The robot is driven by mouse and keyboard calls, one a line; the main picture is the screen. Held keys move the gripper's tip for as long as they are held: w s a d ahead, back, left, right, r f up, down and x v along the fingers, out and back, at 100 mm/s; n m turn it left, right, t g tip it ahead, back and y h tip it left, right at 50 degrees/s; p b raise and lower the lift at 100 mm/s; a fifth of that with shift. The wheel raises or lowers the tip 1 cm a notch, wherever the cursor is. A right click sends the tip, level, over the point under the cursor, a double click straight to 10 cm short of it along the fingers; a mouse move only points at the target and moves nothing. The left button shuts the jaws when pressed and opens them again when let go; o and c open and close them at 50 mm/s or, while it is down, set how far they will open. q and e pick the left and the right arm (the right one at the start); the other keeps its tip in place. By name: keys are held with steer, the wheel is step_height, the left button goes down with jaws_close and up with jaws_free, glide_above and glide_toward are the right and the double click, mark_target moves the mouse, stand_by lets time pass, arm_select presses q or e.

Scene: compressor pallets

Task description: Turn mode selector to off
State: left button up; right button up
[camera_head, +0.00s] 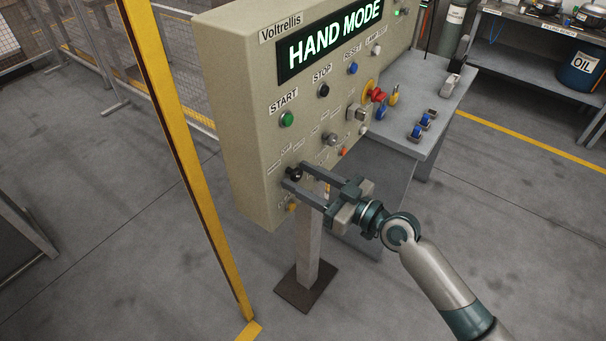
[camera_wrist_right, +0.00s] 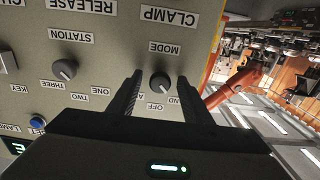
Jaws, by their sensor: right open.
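The mode selector is a dark round knob (camera_wrist_right: 160,82) with a light pointer mark, under a MODE label on the beige panel. Labels around it read OFF, part of one starting with A, and part of one ending in ND. My right gripper (camera_wrist_right: 159,79) is open, one finger on each side of the knob, with small gaps visible in the wrist view. In the head view the right gripper (camera_head: 293,175) reaches the panel's lower left, around the black knob (camera_head: 295,173). The panel display (camera_head: 331,43) reads HAND MODE. My left gripper is not in view.
The station knob (camera_wrist_right: 65,69) sits beside the mode knob. The green start button (camera_head: 287,119) and red emergency stop (camera_head: 378,95) are on the same panel. A yellow post (camera_head: 180,130) stands left. A grey table (camera_head: 425,120) is behind the panel.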

steer(key=c, duration=1.1)
steer(key=shift+o, duration=0.2)
steer(key=shift+m, duration=0.3)
steer(key=m, duration=0.8)
